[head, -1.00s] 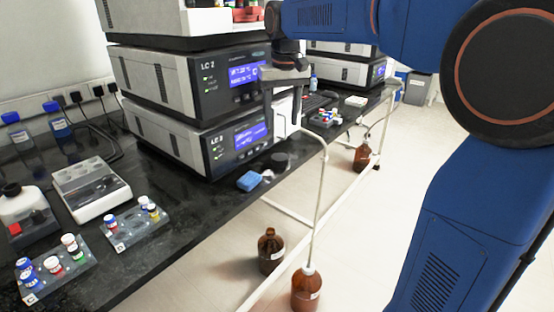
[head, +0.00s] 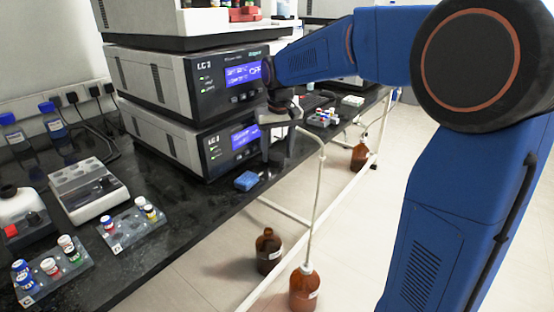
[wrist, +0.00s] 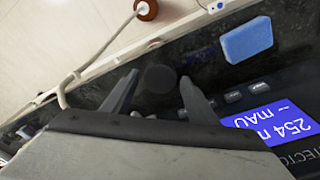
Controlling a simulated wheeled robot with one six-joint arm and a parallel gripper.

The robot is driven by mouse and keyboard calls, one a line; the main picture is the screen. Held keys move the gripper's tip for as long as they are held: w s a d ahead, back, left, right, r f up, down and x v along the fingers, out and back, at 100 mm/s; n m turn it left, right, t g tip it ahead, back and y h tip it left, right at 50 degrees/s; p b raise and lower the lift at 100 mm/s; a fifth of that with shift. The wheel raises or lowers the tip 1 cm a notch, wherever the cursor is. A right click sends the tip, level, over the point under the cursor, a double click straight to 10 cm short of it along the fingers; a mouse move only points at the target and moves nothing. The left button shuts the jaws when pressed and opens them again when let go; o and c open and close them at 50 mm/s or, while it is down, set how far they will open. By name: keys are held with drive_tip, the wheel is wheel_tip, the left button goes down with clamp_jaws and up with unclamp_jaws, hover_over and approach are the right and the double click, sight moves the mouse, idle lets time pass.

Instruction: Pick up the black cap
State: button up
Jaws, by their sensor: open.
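The black cap (wrist: 160,79) is a dark round disc on the black bench top in the wrist view, hard to tell from the dark surface. My gripper (wrist: 158,80) is open, with one finger on each side of the cap in that picture. I cannot tell how high the fingertips are above it. In the head view my gripper (head: 277,156) points down over the bench edge in front of the lower LC unit, and the cap is largely hidden by the fingers.
A blue sponge (wrist: 246,40) lies close by; the head view also shows it (head: 247,181). The lower LC unit (head: 232,142) stands right behind. A white pipe (head: 318,200) rises at the bench edge from a brown bottle (head: 304,288) on the floor. Vial racks (head: 132,226) stand at left.

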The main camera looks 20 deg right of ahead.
sight(280, 157)
drive_tip(key=shift+f, duration=0.4)
drive_tip(key=c, duration=0.8)
drive_tip(key=r, duration=0.7)
drive_tip(key=shift+s+d+r, duration=0.1)
drive_tip(key=shift+s+d, duration=0.2)
drive_tip(key=s+d, duration=0.3)
drive_tip(key=s, duration=0.2)
drive_tip(key=s+d, duration=0.4)
drive_tip(key=s, duration=0.1)
drive_tip(key=s+d, duration=0.4)
drive_tip(key=s, duration=0.1)
drive_tip(key=shift+s+d, duration=0.1)
drive_tip(key=shift+s, duration=0.15)
